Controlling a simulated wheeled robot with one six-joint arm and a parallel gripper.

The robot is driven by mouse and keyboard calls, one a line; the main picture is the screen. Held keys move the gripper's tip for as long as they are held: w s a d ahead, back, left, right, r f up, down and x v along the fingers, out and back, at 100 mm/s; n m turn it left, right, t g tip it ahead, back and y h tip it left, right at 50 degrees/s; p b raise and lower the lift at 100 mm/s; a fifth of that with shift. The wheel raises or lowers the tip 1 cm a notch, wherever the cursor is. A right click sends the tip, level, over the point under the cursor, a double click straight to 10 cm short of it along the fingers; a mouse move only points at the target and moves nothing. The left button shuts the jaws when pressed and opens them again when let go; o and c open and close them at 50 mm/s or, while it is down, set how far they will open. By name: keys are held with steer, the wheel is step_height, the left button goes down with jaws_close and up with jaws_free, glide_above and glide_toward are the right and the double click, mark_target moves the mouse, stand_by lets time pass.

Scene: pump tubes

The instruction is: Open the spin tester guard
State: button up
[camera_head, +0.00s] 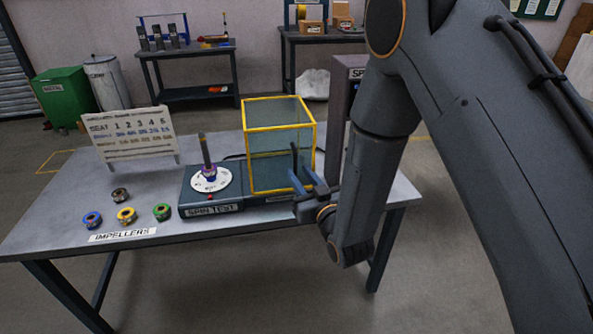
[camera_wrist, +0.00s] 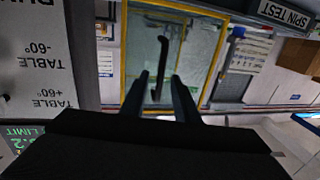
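The spin tester (camera_head: 212,211) is a dark base with a "SPIN TEST" label on the table. Its guard (camera_head: 317,140) is a clear box with a yellow frame, standing on the right part of the base. The white disc (camera_head: 222,181) with its upright tube and purple part sits uncovered to the guard's left. A black upright handle (camera_head: 294,160) is on the guard's near face; it also shows in the wrist view (camera_wrist: 162,60). My gripper (camera_head: 312,184) is open at the handle. In the wrist view its fingers (camera_wrist: 160,88) appear on either side of the handle's lower end; contact is unclear.
Several coloured impellers (camera_head: 126,215) lie at the table's front left, with a white chart board (camera_head: 130,137) behind them. A grey box-like unit (camera_head: 338,115) stands right of the guard, partly behind my arm.

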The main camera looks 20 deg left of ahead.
steer(key=shift+v, duration=2)
steer(key=shift+w, duration=0.1)
